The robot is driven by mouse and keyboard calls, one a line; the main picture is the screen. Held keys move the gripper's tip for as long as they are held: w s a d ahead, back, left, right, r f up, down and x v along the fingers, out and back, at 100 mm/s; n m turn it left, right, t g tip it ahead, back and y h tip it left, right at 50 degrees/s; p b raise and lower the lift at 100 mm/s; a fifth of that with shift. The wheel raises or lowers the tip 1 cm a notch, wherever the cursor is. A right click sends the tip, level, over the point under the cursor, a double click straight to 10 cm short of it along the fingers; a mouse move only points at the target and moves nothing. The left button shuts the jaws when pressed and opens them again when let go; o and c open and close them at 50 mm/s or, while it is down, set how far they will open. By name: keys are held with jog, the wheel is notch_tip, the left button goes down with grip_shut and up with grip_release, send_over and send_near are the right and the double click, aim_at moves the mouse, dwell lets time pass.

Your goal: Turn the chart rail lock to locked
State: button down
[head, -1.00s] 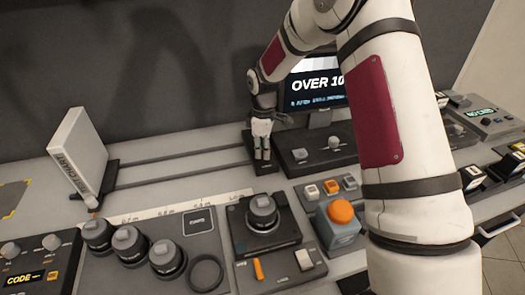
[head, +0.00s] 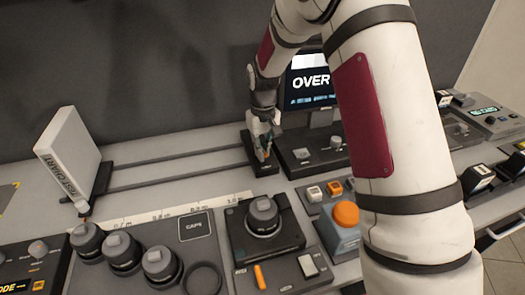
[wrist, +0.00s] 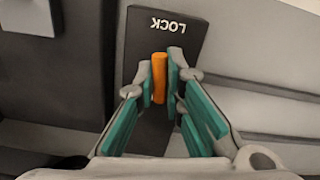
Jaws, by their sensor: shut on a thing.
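The chart rail lock is a dark plate (wrist: 150,128) marked LOCK, with an orange lever (wrist: 159,78) on it. In the wrist view the lever lies nearly in line with the plate's length, below the lettering. My gripper (wrist: 160,72) is shut on the lever, a teal-lined finger on each side. In the head view my gripper (head: 264,146) reaches down to the lock plate (head: 257,168) at the right end of the rails, with a bit of orange showing between the fingers. The white test chart (head: 68,152) stands upright at the rails' left end.
Two grey rails (head: 180,167) run from chart to lock. A monitor (head: 312,85) and a small dark knob box (head: 318,158) stand right of the lock. In front are black caps (head: 122,252), a dial panel (head: 263,217) and an orange button (head: 345,214).

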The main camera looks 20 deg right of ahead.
jog(key=shift+m, duration=1.1)
jog(key=c, duration=1.7)
grip_release()
jog(key=shift+o, duration=0.2)
notch_tip(320, 180, up, 12)
